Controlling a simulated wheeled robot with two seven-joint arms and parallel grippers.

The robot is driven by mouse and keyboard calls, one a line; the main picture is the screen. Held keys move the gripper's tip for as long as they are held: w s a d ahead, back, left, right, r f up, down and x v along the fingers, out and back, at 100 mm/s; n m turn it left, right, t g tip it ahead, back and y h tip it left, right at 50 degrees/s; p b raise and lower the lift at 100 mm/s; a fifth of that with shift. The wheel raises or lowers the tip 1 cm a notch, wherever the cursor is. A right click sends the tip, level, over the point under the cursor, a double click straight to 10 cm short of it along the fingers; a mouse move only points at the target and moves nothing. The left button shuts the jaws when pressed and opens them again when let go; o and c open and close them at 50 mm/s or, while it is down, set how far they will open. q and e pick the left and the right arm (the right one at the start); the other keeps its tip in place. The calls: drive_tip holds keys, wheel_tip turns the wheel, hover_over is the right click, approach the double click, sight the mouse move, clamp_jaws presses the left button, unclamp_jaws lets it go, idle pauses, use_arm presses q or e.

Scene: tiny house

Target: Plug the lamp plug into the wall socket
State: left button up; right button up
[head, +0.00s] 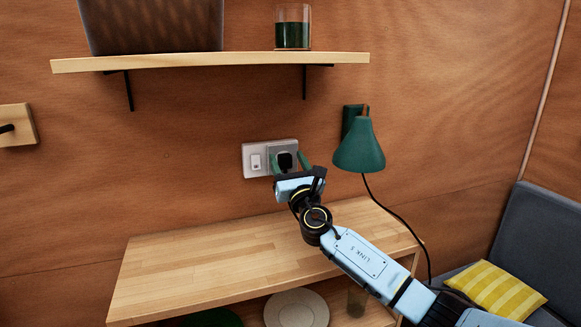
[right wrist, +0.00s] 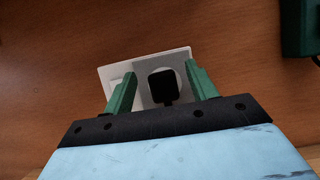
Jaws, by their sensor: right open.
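The wall socket (head: 247,165) is a white double plate on the wood wall, with a switch on its left side. It also shows in the right wrist view (right wrist: 117,74). The black lamp plug (right wrist: 162,86) sits at the round recess in the plate's right half and looks seated there; the depth cannot be told exactly. It also shows in the head view (head: 285,161). My right gripper (head: 290,162) is open, its green fingers on either side of the plug with gaps. The green lamp (head: 360,148) hangs on the wall to the right. My left gripper is out of view.
A wooden shelf (head: 210,62) above holds a dark laptop-like panel (head: 150,25) and a dark green glass (head: 293,30). A wooden counter (head: 200,262) lies below the socket. The lamp's black cord (head: 405,222) hangs to the right. A seat with a yellow cushion (head: 495,288) stands lower right.

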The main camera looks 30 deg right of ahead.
drive_tip(key=v, duration=1.3)
drive_tip(key=shift+s, duration=0.2)
